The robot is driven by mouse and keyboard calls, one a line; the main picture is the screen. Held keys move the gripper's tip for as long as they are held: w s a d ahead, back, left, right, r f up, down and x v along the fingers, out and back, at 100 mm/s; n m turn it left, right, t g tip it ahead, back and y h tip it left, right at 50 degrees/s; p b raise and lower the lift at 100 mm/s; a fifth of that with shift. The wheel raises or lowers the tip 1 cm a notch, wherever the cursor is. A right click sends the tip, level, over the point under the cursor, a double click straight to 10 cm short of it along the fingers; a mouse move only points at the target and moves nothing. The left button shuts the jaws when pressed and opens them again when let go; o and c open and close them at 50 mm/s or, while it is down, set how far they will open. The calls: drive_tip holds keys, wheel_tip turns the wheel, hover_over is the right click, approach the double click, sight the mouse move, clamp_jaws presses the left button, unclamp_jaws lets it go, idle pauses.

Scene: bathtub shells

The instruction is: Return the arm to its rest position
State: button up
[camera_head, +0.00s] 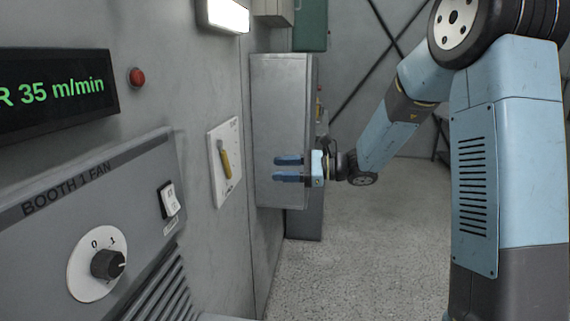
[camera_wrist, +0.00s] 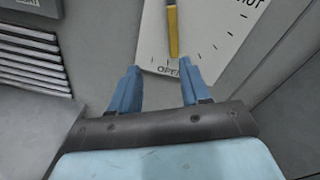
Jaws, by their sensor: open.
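My blue arm reaches from the right side of the head view toward the left wall. My gripper (camera_head: 288,168) is open, with its two blue fingers apart and pointing left. Nothing shows between the fingers. In the wrist view the open gripper (camera_wrist: 158,88) points toward a white dial plate (camera_wrist: 215,40). A yellow lever (camera_wrist: 172,30) on that plate lies just beyond the fingertips, apart from them. In the head view the plate (camera_head: 224,190) and its yellow lever (camera_head: 225,162) are on the wall, left of the gripper.
The booth fan panel (camera_head: 95,230) with a black knob (camera_head: 108,264) and a white rocker switch (camera_head: 168,199) juts out at left. A red button (camera_head: 136,77) sits above. A grey cabinet (camera_head: 280,90) stands behind the gripper. The speckled floor (camera_head: 350,260) below is clear.

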drive_tip(key=s+d+r+n+g+h, duration=0.2)
drive_tip(key=s+n+h, duration=0.25)
drive_tip(key=s, duration=0.55)
drive_tip(key=s+d+r+n+t+h, duration=0.1)
drive_tip(key=s+d+n+t+h, duration=0.2)
drive_tip(key=s+d, duration=0.7)
drive_tip(key=s+d+r+n+t+h, duration=0.1)
drive_tip(key=s+d+n+t+h, duration=0.1)
drive_tip(key=s+d+n+h, duration=0.4)
drive_tip(key=s+d+h, duration=0.3)
drive_tip(key=d, duration=0.3)
drive_tip(key=shift+s+d+n+t+h, duration=0.15)
drive_tip(key=shift+s+n+t+h, duration=0.2)
drive_tip(key=shift+t, duration=0.05)
idle(4.4)
